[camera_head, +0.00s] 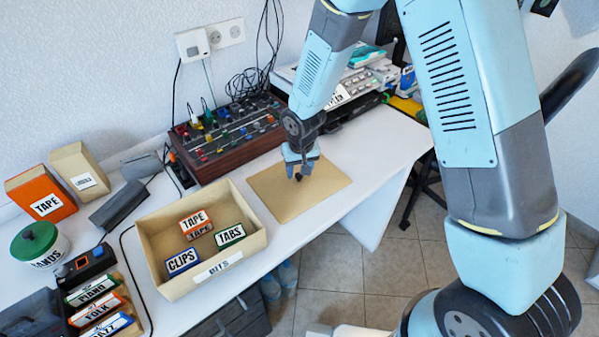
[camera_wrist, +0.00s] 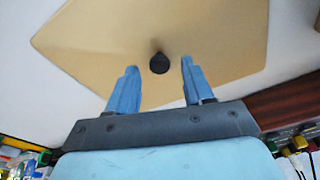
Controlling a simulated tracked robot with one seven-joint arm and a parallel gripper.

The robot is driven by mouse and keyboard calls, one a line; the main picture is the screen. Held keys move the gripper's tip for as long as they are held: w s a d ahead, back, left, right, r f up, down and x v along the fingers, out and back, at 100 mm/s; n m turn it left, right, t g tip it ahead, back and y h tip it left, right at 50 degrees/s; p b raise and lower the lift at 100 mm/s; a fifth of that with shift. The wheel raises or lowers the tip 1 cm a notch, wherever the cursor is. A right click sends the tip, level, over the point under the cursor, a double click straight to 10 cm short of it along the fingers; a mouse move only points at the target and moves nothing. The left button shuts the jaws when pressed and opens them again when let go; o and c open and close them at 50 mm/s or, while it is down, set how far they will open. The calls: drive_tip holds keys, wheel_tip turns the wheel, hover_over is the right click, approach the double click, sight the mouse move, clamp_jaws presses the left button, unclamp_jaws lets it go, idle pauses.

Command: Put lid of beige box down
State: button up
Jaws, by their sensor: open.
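The beige lid (camera_head: 318,199) lies flat on the white table, to the right of the open beige box (camera_head: 165,270). Its dark round knob (camera_head: 298,176) points up. My gripper (camera_head: 299,172) is over the lid, right at the knob. In the wrist view my gripper (camera_wrist: 158,76) is open, with a blue finger on each side of the knob (camera_wrist: 159,63) and a gap to both. The lid (camera_wrist: 110,40) fills the upper part of that view. The box holds several small labelled boxes, among them TAPE (camera_head: 195,222), CLIPS (camera_head: 182,262) and TABS (camera_head: 230,236).
A mixer with coloured knobs (camera_head: 225,140) stands behind the box and lid. The table's front edge is close to the lid.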

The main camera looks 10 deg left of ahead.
sight(303, 184)
wheel_tip(303, 184, up, 10)
drive_tip(key=s, duration=0.1)
drive_tip(key=shift+s+d, duration=0.15)
drive_tip(key=shift+d, duration=0.2)
drive_tip(key=shift+r, duration=0.15)
drive_tip(key=d+r+m+t, duration=0.2)
drive_tip(key=d+r+m, duration=0.1)
drive_tip(key=d+r, duration=1.55)
drive_tip(key=s+d+r+m+t, duration=0.1)
drive_tip(key=s+d+r, duration=0.4)
drive_tip(key=s+d, duration=0.3)
drive_tip(key=s+d+r+m+t, duration=0.1)
drive_tip(key=s+d+r, duration=0.3)
drive_tip(key=s+d, duration=0.3)
drive_tip(key=shift+s+d+r+m+h, duration=0.3)
drive_tip(key=shift+s+d+r+h, duration=0.1)
drive_tip(key=shift+s, duration=0.4)
drive_tip(key=shift+c, duration=0.3)
